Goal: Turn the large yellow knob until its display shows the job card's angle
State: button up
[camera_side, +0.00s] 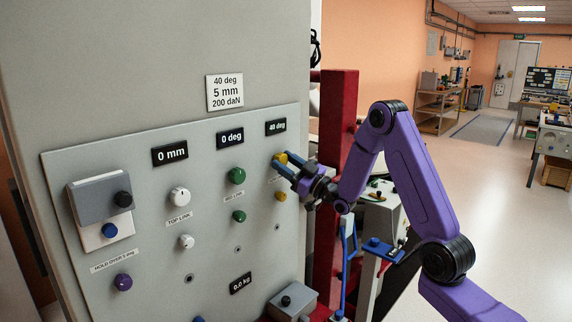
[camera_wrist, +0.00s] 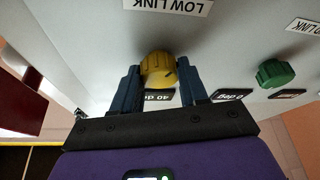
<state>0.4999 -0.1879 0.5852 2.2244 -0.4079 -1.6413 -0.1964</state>
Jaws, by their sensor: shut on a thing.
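The large yellow knob (camera_side: 281,158) is on the grey panel at the right, under a black display (camera_side: 275,127) that reads 40 deg. The job card (camera_side: 225,93) above the panel reads 40 deg, 5 mm, 200 daN. My gripper (camera_side: 286,165) is at the knob, its blue fingers partly hiding it. In the wrist view the yellow knob (camera_wrist: 157,68) sits between the two fingers of my gripper (camera_wrist: 160,82), which are shut on it. The display (camera_wrist: 158,97) shows upside down there, partly hidden.
A green knob (camera_side: 237,176) stands to the left under a display (camera_side: 230,137) reading 0 deg. A white knob (camera_side: 179,197) is under a 0 mm display (camera_side: 170,153). A small yellow knob (camera_side: 281,195) is just below my gripper. A red post (camera_side: 337,125) stands right of the panel.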

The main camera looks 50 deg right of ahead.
jog(key=shift+n+y, duration=0.3)
jog(key=shift+n, duration=0.5)
jog(key=o, duration=1.1)
jog(key=shift+c, duration=0.2)
jog(key=shift+s, duration=0.1)
jog(key=v, duration=1.1)
jog(key=shift+s+d, duration=0.2)
jog(key=shift+s, duration=0.2)
jog(key=shift+f, duration=0.1)
